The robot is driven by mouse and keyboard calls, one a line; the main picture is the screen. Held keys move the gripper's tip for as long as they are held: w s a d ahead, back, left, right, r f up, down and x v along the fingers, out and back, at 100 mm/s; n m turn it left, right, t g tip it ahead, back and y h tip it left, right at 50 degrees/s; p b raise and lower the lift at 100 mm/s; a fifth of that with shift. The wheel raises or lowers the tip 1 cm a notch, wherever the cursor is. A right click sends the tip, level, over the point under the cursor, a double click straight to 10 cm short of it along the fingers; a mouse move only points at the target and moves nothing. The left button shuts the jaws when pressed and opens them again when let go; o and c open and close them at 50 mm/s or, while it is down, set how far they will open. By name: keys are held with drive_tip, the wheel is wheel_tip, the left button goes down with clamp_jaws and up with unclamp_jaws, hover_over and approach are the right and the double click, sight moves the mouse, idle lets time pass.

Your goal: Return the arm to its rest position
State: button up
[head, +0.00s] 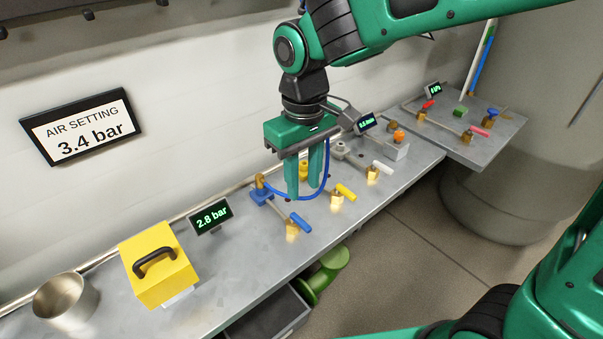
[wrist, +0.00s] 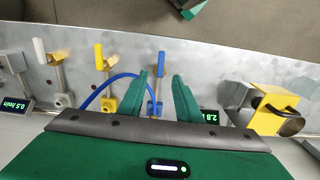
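My arm reaches in from the top right in the head view. My gripper (head: 304,188) points down above the steel bench, behind the blue-handled valve (head: 297,223). In the wrist view the two green fingers of my gripper (wrist: 160,76) stand apart, with nothing held between them. The blue-handled valve (wrist: 158,80) shows in the gap, beyond and below the fingers. A blue hose (head: 322,185) arcs close to the fingers in the head view; whether it touches them I cannot tell. It also curves left of the fingers in the wrist view (wrist: 92,93).
The bench (head: 245,265) carries a yellow box with a black handle (head: 160,268), a metal cup (head: 64,298), a 2.8 bar display (head: 210,217) and a yellow-handled valve (head: 345,191). A wall sign (head: 82,127) reads 3.4 bar. A side shelf (head: 505,131) holds more valves.

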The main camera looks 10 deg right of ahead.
drive_tip(key=shift+d, duration=0.1)
drive_tip(key=s+d+m, duration=0.1)
drive_tip(key=d+m, duration=0.5)
drive_tip(key=d, duration=1.4)
drive_tip(key=s+d+f+m, duration=0.1)
drive_tip(key=s+d+m, duration=0.6)
drive_tip(key=s+d, duration=0.8)
drive_tip(key=shift+d+f, duration=0.25)
drive_tip(key=shift+f, duration=0.05)
